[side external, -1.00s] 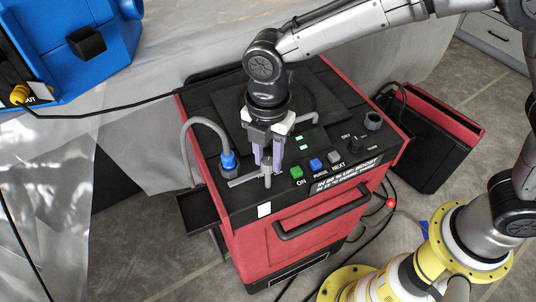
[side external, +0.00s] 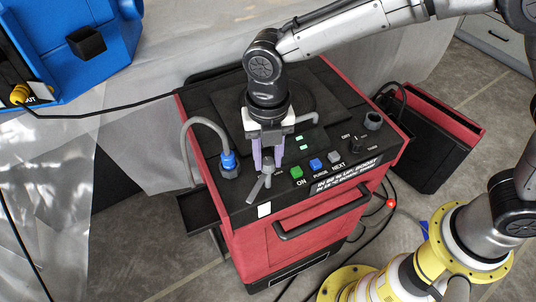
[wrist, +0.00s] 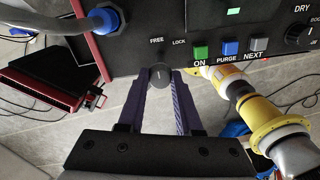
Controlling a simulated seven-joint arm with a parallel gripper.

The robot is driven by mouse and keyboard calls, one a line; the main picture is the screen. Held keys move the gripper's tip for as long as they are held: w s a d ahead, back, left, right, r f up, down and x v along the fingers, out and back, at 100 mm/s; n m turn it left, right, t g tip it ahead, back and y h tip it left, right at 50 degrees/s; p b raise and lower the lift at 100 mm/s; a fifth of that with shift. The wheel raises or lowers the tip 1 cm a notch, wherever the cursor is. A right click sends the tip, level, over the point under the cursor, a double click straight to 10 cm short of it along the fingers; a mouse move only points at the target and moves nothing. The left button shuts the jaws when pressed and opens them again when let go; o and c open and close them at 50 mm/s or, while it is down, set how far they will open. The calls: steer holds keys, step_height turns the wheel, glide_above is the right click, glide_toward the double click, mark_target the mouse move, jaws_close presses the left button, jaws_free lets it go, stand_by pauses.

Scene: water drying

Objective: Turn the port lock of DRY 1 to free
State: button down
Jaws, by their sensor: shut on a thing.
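The drying machine (side external: 215,170) is a red cabinet with a black top panel. Its port lock is a grey metal lever (side external: 252,194) near the panel's front left edge, pointing down-left in the side view. My gripper (side external: 267,170) points down with its two purple fingers shut on the lock. In the wrist view, the lock's round grey end (wrist: 160,76) sits between the fingertips (wrist: 159,82). The white words FREE (wrist: 157,40) and LOCK (wrist: 179,43) are printed on the panel beyond it. The fingers hide part of the lever, and I cannot tell which word it points to.
A blue hose plug (side external: 229,165) stands left of the lock. Green (side external: 297,172), blue (side external: 316,164) and grey (side external: 333,156) buttons lie to its right. A blue machine (side external: 75,45) stands at the back left.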

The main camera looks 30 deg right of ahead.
steer(key=shift+r, duration=0.1)
stand_by(0.3)
steer(key=c, duration=0.6)
jaws_free()
step_height(320, 180, up, 14)
steer(key=shift+f, duration=0.1)
